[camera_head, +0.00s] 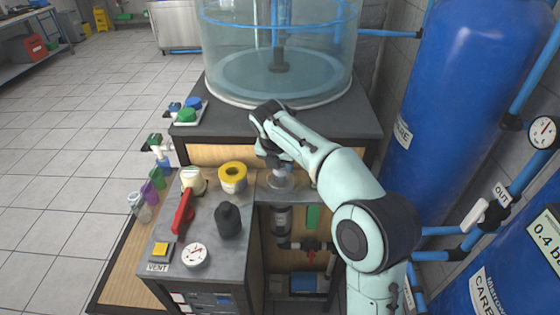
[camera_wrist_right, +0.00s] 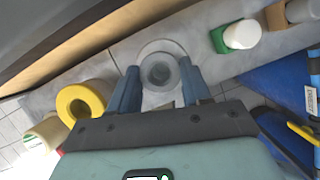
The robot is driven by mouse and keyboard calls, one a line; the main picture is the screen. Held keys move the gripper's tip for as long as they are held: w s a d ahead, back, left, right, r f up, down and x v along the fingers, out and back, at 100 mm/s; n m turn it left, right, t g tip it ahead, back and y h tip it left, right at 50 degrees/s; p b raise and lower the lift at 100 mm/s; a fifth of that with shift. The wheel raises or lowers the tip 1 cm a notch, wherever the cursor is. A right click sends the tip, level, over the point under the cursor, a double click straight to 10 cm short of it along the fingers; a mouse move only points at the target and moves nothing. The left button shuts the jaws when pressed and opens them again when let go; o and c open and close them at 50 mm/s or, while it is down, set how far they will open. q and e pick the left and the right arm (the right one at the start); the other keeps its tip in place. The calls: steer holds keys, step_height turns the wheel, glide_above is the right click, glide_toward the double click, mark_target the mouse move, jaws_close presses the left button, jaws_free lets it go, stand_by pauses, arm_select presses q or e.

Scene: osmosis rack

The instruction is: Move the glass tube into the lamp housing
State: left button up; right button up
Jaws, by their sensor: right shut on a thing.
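My right gripper (camera_head: 279,163) reaches down over the back of the counter, beside the yellow roll. It is shut on a clear glass tube (camera_head: 280,181), whose lower part shows below the fingers. In the right wrist view the two blue fingers (camera_wrist_right: 160,88) stand on either side of the round glass tube (camera_wrist_right: 158,73), seen from above with a wide clear rim around it. A dark cylinder (camera_head: 281,219) stands in the open bay below the tube; I cannot tell whether it is the lamp housing. My left gripper is not in view.
A large glass tank (camera_head: 280,50) stands behind. Blue tanks (camera_head: 450,90) and pipes are at right.

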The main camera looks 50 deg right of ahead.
steer(key=shift+f, duration=0.1)
stand_by(0.3)
steer(key=shift+f+b, duration=0.55)
steer(key=shift+f, duration=0.75)
steer(key=o, duration=1.3)
steer(key=shift+r, duration=0.1)
arm_select(q)
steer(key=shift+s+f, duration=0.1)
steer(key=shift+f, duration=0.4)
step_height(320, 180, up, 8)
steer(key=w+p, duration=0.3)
steer(key=p, duration=0.4)
steer(key=shift+p, duration=0.4)
arm_select(e)
step_height(320, 180, up, 8)
steer(key=shift+w, duration=0.1)
